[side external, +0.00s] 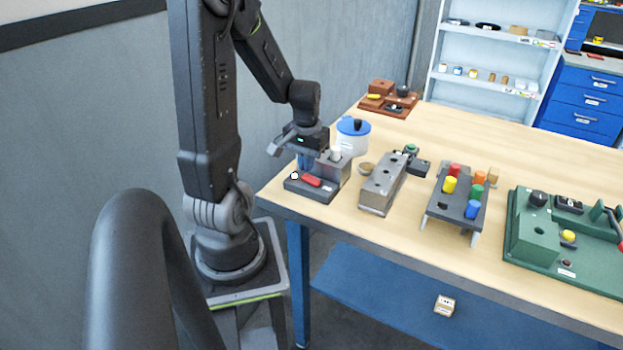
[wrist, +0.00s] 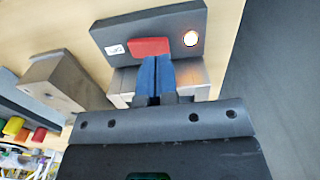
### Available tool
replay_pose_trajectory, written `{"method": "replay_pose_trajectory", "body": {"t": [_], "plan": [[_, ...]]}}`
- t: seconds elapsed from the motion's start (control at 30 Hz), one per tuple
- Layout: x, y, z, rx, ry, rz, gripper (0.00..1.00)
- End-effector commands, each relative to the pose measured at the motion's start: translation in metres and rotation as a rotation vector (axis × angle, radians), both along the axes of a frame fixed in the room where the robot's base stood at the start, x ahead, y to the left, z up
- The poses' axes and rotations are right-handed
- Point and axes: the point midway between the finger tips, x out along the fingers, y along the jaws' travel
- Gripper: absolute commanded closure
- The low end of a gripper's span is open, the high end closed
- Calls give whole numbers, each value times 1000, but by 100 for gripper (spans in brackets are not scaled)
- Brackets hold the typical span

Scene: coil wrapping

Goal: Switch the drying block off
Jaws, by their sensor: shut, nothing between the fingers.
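The drying block (side external: 333,168) stands at the table's near left corner, a grey metal block on a dark base. The base carries a red switch (side external: 312,181) and a round lamp (side external: 295,176). In the wrist view the red switch (wrist: 148,47) lies beside the lamp (wrist: 191,38), which glows white with a warm rim. My gripper (side external: 305,163) is over the base, its blue fingers pointing down. In the wrist view its shut fingertips (wrist: 156,58) appear at the switch's edge and overlap it slightly. I cannot tell whether they touch it. Nothing is held.
A blue-lidded pot (side external: 352,137) stands close behind the drying block. A grey block with holes (side external: 381,184) is to its right, then a rack of coloured pegs (side external: 456,208) and a green board (side external: 536,240). The table's left edge is close to the drying block.

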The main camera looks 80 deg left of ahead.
Motion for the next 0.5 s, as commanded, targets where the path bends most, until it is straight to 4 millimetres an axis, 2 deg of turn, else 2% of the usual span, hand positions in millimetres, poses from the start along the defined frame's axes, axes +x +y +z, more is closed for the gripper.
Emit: {"method": "replay_pose_trajectory", "body": {"t": [0.5], "plan": [[0,0,-8,-1,1,0,100]]}}
